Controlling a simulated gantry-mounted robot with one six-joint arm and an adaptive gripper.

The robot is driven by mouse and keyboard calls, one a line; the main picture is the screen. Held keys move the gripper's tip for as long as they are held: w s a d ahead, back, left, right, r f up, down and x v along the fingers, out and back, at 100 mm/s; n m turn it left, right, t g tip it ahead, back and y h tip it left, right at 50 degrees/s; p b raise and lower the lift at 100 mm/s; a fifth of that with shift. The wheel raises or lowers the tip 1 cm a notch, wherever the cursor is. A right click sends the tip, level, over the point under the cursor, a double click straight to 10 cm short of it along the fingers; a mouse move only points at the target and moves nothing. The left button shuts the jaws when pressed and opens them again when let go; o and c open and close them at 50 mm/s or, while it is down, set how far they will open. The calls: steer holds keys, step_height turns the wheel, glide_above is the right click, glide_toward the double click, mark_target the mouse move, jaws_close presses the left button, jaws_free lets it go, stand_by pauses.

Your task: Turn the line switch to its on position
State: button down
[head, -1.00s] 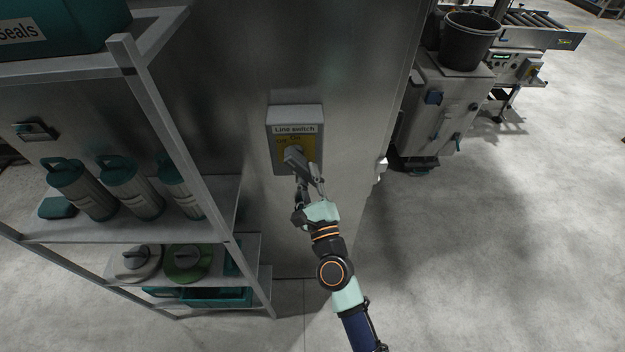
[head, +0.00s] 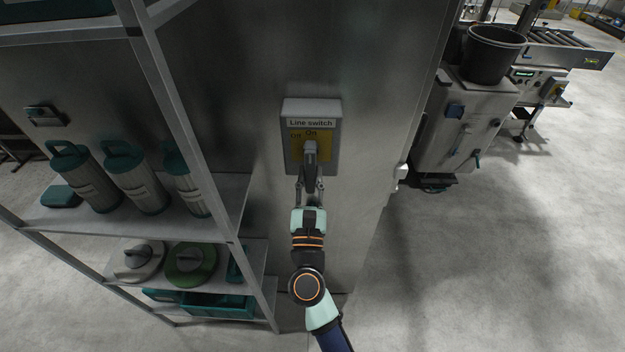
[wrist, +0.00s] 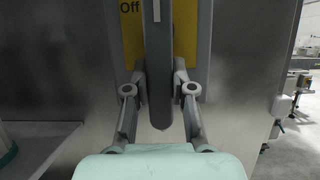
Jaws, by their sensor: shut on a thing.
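The line switch (head: 327,160) is a grey box with a yellow plate on a steel panel, labelled "Line switch", with Off at the upper left and On at the top. Its grey handle (head: 311,153) stands upright, its upper end towards On. In the wrist view the handle (wrist: 158,60) hangs between the fingers, with a pale line on its upper part and "Off" to its left. My gripper (head: 310,184) is shut on the handle from below, one finger on each side. In the wrist view my gripper (wrist: 160,90) partly covers the lower box.
A metal rack (head: 160,95) with several teal-topped canisters (head: 137,180) stands close on the left. A steel machine (head: 455,125) with a black bucket (head: 493,55) is at the right. The floor (head: 480,270) at lower right is clear.

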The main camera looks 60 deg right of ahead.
steer(key=shift+r, duration=0.1)
stand_by(0.3)
steer(key=c, duration=1)
jaws_free()
steer(key=shift+o, duration=0.2)
steer(key=shift+a, duration=0.1)
steer(key=v, duration=1.2)
